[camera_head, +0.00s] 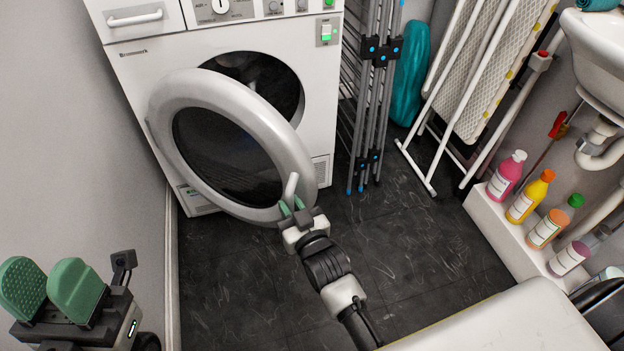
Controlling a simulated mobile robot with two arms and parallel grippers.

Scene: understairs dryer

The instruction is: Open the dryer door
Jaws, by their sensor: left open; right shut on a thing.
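The white dryer (133,62) stands against the back wall at the upper left. Its round grey-rimmed door (168,98) with dark glass is swung partly open, hinged on the left, and the dark drum opening (275,72) shows behind it. My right gripper (291,207) is shut on the door handle (291,186) at the door's lower right edge; its fingertips are partly hidden by the gripper body. My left gripper (52,290) is open and empty at the lower left, apart from the dryer.
A folded drying rack (372,95) and an ironing board (490,75) lean right of the dryer. Several bottles (527,197) stand on a white ledge (484,207) below a sink (600,45). A wall runs close on the left. Dark floor (420,240) is clear in the middle.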

